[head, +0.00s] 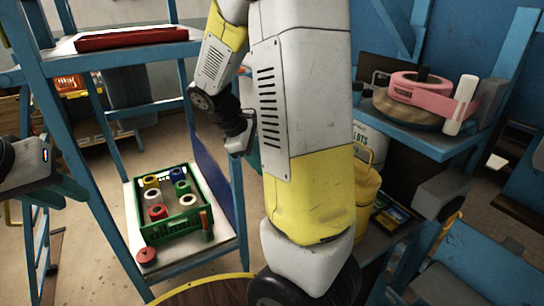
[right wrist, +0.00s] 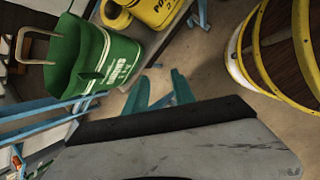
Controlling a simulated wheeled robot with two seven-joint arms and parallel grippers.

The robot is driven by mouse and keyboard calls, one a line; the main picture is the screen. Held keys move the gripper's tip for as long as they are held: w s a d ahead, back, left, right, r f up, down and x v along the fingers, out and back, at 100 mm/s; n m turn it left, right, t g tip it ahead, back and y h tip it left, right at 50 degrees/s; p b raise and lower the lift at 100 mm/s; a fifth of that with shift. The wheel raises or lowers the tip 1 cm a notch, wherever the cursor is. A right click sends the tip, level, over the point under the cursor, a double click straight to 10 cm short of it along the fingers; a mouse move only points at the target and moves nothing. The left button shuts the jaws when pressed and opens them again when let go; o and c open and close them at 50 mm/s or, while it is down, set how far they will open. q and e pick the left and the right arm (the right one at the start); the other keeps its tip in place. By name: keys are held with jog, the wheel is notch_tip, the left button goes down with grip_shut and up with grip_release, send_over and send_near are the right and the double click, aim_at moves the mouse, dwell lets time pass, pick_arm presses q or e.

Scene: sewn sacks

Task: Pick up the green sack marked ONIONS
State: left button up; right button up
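The green sack (right wrist: 103,62) shows at the upper left of the right wrist view, with pale lettering turned sideways, too small to read surely, and a light wooden handle. Its mouth faces left. My right gripper (right wrist: 159,92) is open, its two teal fingers apart and empty. The sack lies beyond and left of the fingers, not touching them. In the head view my right arm blocks the middle, and I cannot make out the green sack. My left gripper (head: 72,190) is at the left edge; its finger opening cannot be judged.
A yellow sack (right wrist: 158,10) is beside the green one; a yellow-hooped wooden barrel (right wrist: 245,62) stands right. In the head view, a green crate of spools (head: 185,226) sits on a blue-framed rack at left. A pink spool (head: 418,86) lies on a blue shelf at right.

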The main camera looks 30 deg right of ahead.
jog(key=w+d+f+n+t+h, duration=0.2)
jog(key=w+d+n+h, duration=0.2)
jog(key=w+n+h, duration=0.55)
jog(key=w+d+f+m+y, duration=0.1)
jog(key=w+d+f, duration=0.1)
jog(key=d, duration=0.4)
jog(key=shift+w+d+f, duration=0.2)
jog(key=shift+d+f, duration=0.15)
jog(key=shift+f, duration=0.1)
jog(key=shift+y, duration=0.25)
grip_shut()
dwell(0.4)
